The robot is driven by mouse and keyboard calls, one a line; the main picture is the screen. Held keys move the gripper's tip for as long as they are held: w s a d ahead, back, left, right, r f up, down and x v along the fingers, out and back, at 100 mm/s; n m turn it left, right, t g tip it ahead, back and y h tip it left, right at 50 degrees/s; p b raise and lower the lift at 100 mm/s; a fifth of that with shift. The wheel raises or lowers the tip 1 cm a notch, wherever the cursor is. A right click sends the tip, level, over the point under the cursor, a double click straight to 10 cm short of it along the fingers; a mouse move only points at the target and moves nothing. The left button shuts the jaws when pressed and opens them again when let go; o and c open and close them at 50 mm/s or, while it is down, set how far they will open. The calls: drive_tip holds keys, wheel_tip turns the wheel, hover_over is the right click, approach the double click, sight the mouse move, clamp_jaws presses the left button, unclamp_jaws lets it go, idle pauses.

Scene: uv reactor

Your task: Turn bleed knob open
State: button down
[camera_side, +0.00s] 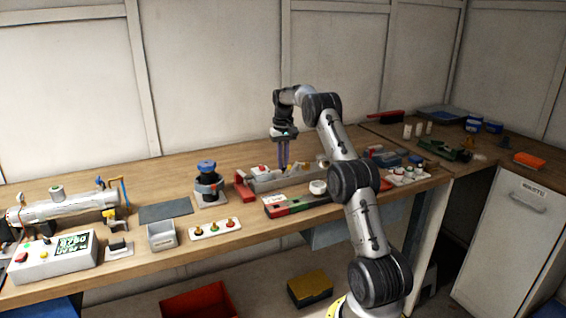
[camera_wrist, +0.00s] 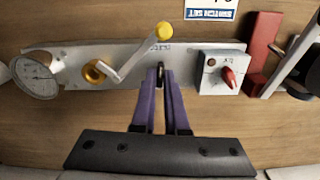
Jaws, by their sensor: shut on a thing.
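My gripper (camera_side: 283,168) points down over the grey fixture (camera_side: 290,180) at the middle of the bench. In the wrist view, its purple fingertips (camera_wrist: 160,72) are shut on a small dark knob (camera_wrist: 160,70) at the fixture's front edge, below a small label too blurred to read clearly. I take this to be the bleed knob. The fingers hide most of it, so its turn angle cannot be told. A silver crank with a yellow grip (camera_wrist: 164,31) reaches close above the fingertips from a gold hub (camera_wrist: 94,72).
A round gauge (camera_wrist: 36,78) is at the fixture's left in the wrist view. A box with a red lever (camera_wrist: 230,77) and a red bracket (camera_wrist: 262,50) are at the right. In the side view, a red and green bar (camera_side: 297,205) lies in front.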

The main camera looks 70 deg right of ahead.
drive_tip(key=shift+r+n, duration=0.1)
drive_tip(key=shift+n, duration=0.4)
drive_tip(key=c, duration=0.9)
unclamp_jaws()
drive_tip(key=shift+c, duration=0.2)
wheel_tip(320, 180, up, 14)
idle(0.4)
